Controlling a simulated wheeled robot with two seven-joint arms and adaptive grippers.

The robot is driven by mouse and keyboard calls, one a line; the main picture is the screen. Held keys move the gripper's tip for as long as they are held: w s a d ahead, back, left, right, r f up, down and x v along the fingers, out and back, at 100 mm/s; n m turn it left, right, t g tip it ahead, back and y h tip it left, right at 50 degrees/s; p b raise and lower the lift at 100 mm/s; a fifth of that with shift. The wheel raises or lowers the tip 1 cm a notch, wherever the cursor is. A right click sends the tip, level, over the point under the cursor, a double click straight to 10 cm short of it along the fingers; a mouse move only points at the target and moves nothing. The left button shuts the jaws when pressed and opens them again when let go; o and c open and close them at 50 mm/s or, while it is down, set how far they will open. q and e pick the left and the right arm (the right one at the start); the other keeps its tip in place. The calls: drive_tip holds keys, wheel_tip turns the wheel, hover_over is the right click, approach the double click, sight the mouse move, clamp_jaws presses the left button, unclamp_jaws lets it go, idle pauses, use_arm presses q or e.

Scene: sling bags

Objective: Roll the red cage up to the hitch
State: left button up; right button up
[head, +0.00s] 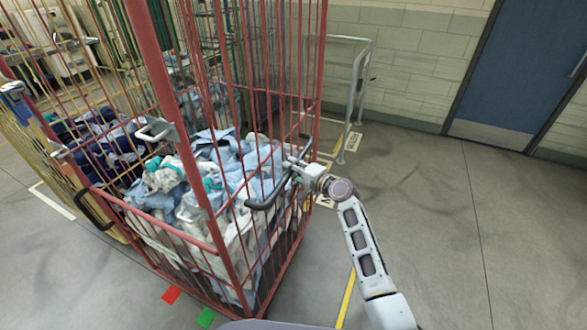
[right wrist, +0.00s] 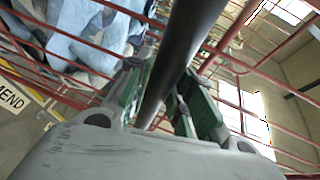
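The red cage (head: 200,190), a tall wire roll cage filled with blue and white laundry (head: 215,170), stands left of centre in the head view. Black handles stick out from its near side; the right one (head: 262,203) is at my right gripper (head: 293,172). In the right wrist view the dark handle bar (right wrist: 180,60) runs between the green-padded fingers of this gripper (right wrist: 163,95), which appear closed on it. My left gripper is not in view. I cannot pick out the hitch for certain.
A grey rail (head: 357,90) stands by the wall beyond the red cage. Floor on the right is clear toward the blue door (head: 520,70).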

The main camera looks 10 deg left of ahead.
drive_tip(key=o, duration=0.3)
drive_tip(key=shift+a, duration=0.1)
drive_tip(key=shift+d, duration=0.2)
drive_tip(key=shift+v, duration=5.9)
drive_tip(key=shift+n, duration=0.3)
